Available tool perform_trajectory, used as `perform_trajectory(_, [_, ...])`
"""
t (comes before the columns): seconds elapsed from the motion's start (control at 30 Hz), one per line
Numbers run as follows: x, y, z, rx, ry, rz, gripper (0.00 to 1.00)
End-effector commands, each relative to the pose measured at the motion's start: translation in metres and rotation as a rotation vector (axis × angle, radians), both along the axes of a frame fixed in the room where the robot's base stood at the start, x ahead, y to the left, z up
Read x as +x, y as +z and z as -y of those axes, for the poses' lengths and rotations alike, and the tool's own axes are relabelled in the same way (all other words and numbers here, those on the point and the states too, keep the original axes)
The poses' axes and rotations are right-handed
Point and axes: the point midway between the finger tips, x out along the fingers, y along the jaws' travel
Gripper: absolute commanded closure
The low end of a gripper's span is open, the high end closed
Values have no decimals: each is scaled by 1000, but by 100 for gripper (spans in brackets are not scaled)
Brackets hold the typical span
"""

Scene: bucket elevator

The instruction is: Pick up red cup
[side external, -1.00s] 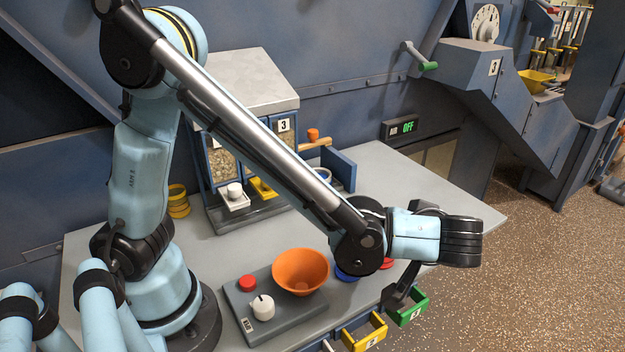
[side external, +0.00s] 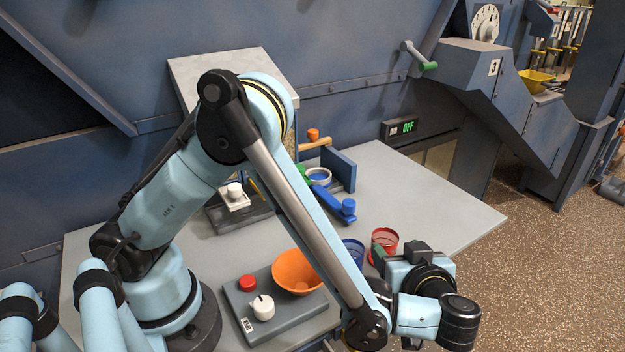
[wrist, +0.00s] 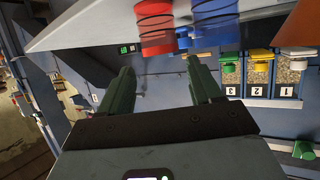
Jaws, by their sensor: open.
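The red cup (side external: 387,238) stands on the grey table near its front right edge, just beyond my gripper, which hides part of it. In the wrist view the red cup (wrist: 155,28) appears upside down near the top, ahead of my fingers. My gripper (side external: 382,256) is open, with its dark green fingers apart and nothing between them. The gripper (wrist: 161,80) points toward the cup in the wrist view. In that view the cup lies above the gap between the fingertips.
A blue cup (side external: 354,250) stands close left of the red cup. An orange bowl (side external: 296,272) sits on a grey scale (side external: 244,306) further left. A blue scoop-like item (side external: 335,207) lies behind. The table's right side (side external: 432,205) is clear.

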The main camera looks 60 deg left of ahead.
Motion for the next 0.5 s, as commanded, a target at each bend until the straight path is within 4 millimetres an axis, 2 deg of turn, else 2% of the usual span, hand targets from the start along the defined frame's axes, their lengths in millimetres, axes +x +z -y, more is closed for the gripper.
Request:
perform_trajectory(0.33, [17, -15, -36, 0, 3, 0, 36])
perform_trajectory(0.5, [21, -19, -45, 0, 0, 1, 36])
